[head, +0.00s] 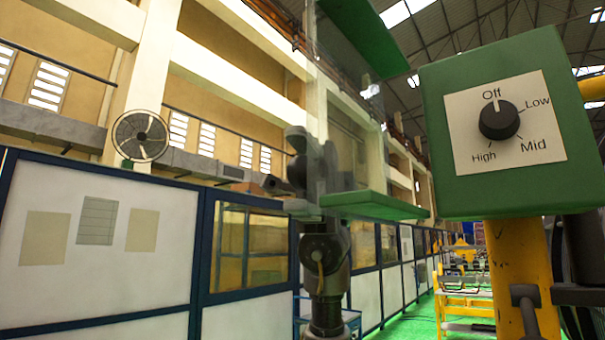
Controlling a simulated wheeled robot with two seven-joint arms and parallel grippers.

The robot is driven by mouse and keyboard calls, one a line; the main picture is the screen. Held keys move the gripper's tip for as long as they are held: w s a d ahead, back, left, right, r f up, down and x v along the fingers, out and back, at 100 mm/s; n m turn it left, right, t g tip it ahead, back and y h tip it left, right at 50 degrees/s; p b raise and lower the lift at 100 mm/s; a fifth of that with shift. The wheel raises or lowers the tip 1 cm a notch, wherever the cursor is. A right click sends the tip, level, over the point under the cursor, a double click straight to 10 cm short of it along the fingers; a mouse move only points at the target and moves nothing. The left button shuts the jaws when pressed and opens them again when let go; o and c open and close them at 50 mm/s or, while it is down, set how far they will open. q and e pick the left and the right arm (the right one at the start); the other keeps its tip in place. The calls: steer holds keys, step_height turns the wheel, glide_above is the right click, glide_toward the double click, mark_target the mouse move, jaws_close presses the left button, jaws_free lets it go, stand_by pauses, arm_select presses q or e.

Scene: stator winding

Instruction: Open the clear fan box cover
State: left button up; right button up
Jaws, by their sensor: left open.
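The green fan control box (580,160) is at the right on a yellow post. Its front bears a black knob (499,120) on a white label reading Off, Low, Mid and High; the knob's mark points to Off. The clear cover (350,135), a faint pane between green top and bottom edges, stands out to the left of the box. No pane shows over the knob. My left gripper (289,172) is open at the pane's left side, and part of it looks hazy, as if seen through the pane. I cannot tell whether it touches the cover. My right gripper is not in view.
A round fan (140,136) is high on the left wall. White and glazed partition panels (110,250) run along the left. Yellow racks (465,295) stand on the green floor further back. The space left of my left gripper looks clear.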

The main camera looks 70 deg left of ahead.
arm_select(q)
steer(key=b+v, duration=0.1)
steer(key=v, duration=0.9)
steer(key=shift+w+a+b, duration=0.25)
steer(key=shift+a+b, duration=0.05)
